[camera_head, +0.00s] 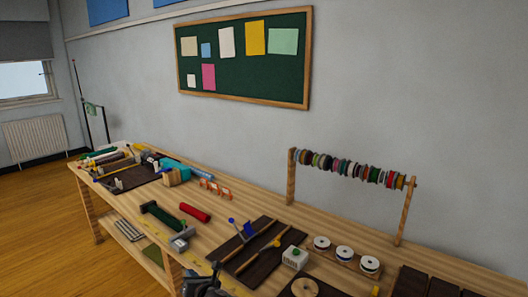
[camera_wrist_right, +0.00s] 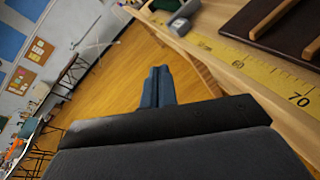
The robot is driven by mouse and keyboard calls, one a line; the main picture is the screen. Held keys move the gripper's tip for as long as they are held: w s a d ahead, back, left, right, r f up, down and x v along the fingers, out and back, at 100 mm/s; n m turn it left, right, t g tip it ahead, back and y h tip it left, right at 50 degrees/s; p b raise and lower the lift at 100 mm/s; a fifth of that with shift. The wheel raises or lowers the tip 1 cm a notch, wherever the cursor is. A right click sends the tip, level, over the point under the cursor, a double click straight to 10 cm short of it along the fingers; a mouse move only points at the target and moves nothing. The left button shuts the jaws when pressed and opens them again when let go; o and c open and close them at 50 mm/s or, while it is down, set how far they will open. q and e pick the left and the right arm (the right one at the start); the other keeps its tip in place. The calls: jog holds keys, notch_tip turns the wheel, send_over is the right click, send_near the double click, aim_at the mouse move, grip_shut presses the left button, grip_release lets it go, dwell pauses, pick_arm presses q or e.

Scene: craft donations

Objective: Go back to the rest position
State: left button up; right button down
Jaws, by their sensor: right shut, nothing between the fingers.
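My right gripper (camera_head: 203,283) shows at the bottom of the head view, in front of the near edge of the long wooden table (camera_head: 226,222). In the right wrist view its two blue-grey fingers (camera_wrist_right: 157,88) are together with nothing between them. They point out over the wooden floor, beside the table edge and apart from it. My left gripper is not in view.
A yellow measuring tape (camera_wrist_right: 262,70) runs along the table's near edge. A grey block (camera_head: 182,240), a dark tray (camera_head: 256,245) and a white box (camera_head: 295,258) lie near the gripper. A spool rack (camera_head: 352,168) stands behind. The floor (camera_head: 42,222) at left is clear.

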jog(key=s+d+f+n+g+h, duration=0.3)
jog(key=s+d+f+n, duration=0.1)
jog(key=s+d+n, duration=0.95)
jog(key=s+d+f+n+g+h, duration=0.35)
jog(key=s+d+n, duration=0.65)
jog(key=s+d, duration=0.6)
jog(key=s+d+f+n+g+h, duration=0.2)
jog(key=s+d+f+n, duration=0.2)
jog(key=s+d+n, duration=1.05)
jog(key=w+f+m+g, duration=0.1)
jog(key=w+f+m, duration=0.15)
jog(key=f, duration=1.85)
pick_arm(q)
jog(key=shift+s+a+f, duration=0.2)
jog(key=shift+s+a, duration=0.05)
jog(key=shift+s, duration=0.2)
pick_arm(e)
jog(key=s+a+f, duration=0.1)
jog(key=s+f, duration=0.2)
jog(key=f, duration=0.8)
jog(key=s+a+f+g, duration=0.1)
jog(key=s+f, duration=0.2)
jog(key=f, duration=0.7)
jog(key=shift+f, duration=0.35)
